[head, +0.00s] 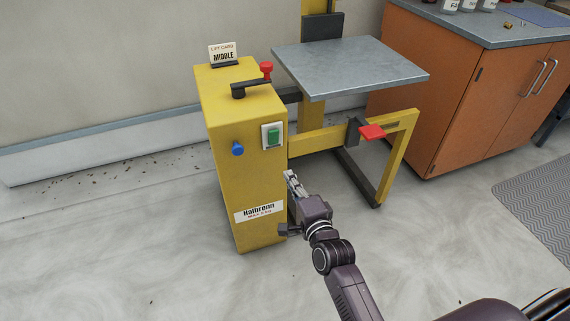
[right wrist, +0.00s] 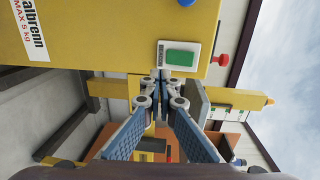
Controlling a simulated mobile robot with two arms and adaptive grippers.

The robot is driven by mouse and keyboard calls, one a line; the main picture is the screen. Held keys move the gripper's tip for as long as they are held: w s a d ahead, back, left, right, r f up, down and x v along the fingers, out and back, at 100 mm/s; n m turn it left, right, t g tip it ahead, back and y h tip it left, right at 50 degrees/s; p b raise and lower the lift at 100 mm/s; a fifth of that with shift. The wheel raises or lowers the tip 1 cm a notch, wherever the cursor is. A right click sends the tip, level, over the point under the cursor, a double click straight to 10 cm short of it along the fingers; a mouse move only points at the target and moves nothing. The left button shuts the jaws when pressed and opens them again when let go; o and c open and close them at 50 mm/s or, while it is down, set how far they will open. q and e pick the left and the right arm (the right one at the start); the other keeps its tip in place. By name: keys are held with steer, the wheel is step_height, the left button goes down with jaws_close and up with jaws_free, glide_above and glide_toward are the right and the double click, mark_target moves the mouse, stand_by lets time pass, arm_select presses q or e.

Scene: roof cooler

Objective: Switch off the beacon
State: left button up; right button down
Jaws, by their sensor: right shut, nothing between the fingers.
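A yellow lift cabinet (head: 232,180) stands on the floor. Its front has a green switch in a white plate (head: 272,136) and a round blue knob (head: 237,149). My right gripper (head: 290,177) is shut and empty, below the switch beside the cabinet's right edge. In the right wrist view the fingertips (right wrist: 160,80) meet just below the green switch (right wrist: 182,57); contact cannot be told. A small amber piece (right wrist: 269,101) sits at the end of the yellow mast; I cannot tell whether it is the beacon or lit. My left gripper is not in view.
A black crank (head: 250,90), a red knob (head: 266,70) and a "MIDDLE" card (head: 223,54) are on the cabinet top. A grey platform (head: 345,68) and red lever (head: 371,132) stand right of it. An orange cupboard (head: 460,95) stands behind. The front floor is clear.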

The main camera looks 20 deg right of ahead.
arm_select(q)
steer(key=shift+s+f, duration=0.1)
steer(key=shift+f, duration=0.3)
arm_select(e)
steer(key=shift+s+f, duration=0.2)
steer(key=shift+s, duration=0.85)
